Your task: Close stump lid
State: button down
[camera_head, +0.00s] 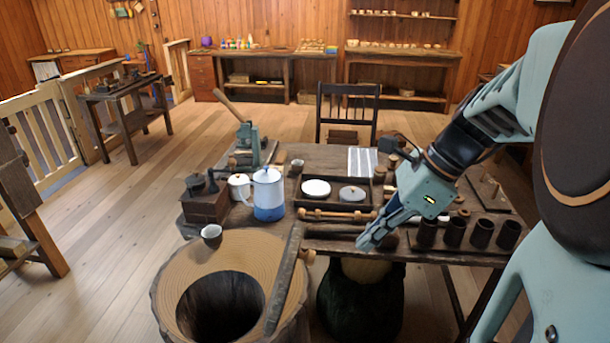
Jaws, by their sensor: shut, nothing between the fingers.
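The stump (180,270) stands at the lower left with a round dark opening (222,305) in its ringed top. Its lid (285,282) appears to be the dark slab standing up steeply at the right side of the opening, seen nearly edge-on. A small round knob (308,256) shows on the lid's right face. The opening is uncovered. My gripper (366,243) is shut and empty, pointing down-left near the table's front edge. It is to the right of the lid and knob, apart from them in the picture.
A small cup (212,236) sits on the stump's back rim. The table (330,155) behind holds a blue-white pot (268,195), a grinder (205,203), a tray with two lids (334,204) and dark cups (454,232). A dark green rounded container (360,300) stands below.

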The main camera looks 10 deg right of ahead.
jog(key=w+a+f, duration=0.2)
jog(key=a+f, duration=0.3)
jog(key=a, duration=0.2)
jog(key=shift+w+f, duration=0.3)
jog(key=shift+r+p, duration=0.2)
jog(key=shift+p, duration=0.15)
